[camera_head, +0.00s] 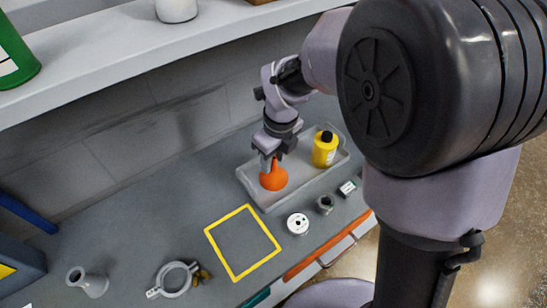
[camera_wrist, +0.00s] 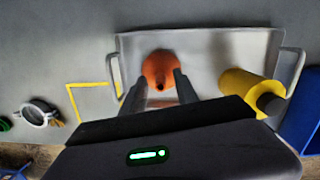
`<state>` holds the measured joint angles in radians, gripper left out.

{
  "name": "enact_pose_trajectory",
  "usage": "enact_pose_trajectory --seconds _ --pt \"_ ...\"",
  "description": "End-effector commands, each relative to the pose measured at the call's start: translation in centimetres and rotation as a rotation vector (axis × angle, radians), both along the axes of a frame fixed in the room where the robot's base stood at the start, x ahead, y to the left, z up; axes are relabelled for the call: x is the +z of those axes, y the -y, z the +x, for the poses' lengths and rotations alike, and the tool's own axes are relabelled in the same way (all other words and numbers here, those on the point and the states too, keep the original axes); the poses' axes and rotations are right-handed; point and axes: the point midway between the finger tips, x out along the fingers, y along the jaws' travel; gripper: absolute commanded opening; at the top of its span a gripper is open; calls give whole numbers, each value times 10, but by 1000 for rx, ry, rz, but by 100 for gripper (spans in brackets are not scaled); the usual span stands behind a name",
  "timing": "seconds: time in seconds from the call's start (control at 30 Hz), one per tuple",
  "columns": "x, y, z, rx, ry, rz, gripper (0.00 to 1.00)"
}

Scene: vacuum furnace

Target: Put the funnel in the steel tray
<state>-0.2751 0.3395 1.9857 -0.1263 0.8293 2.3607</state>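The orange funnel (camera_head: 273,179) is inside the steel tray (camera_head: 249,186), towards its left end, wide end down and narrow spout up. It appears to rest on the tray floor. In the wrist view the funnel (camera_wrist: 158,67) shows within the tray (camera_wrist: 213,42), with its dark spout hole facing me. My gripper (camera_head: 272,158) is directly above the funnel. Its fingers (camera_wrist: 160,82) stand apart on either side of the spout, with visible gaps, so it looks open. The fingers hide a little of the funnel's sides.
A yellow bottle (camera_head: 324,150) with a black cap is in the tray, right of the funnel. A white round piece (camera_head: 298,223) and small parts lie in front. A yellow square outline (camera_head: 243,243) is empty. A clamp ring (camera_head: 174,279) lies left. A shelf (camera_head: 120,50) overhangs the bench.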

Motion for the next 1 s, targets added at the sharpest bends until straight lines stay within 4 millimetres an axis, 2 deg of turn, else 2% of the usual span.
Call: enact_pose_trajectory --seconds 0.17,0.27,0.4,0.5,0.6,0.73,1.0 --pt "8 0 0 0 1 1 36" --pt "31 2 -1 0 3 1 36" --pt "74 5 -5 0 4 1 36" --pt "99 8 -7 1 4 1 36" --pt "115 9 -9 0 2 1 36" --pt "123 10 -10 0 1 0 36" --pt "122 10 -10 0 0 0 36"
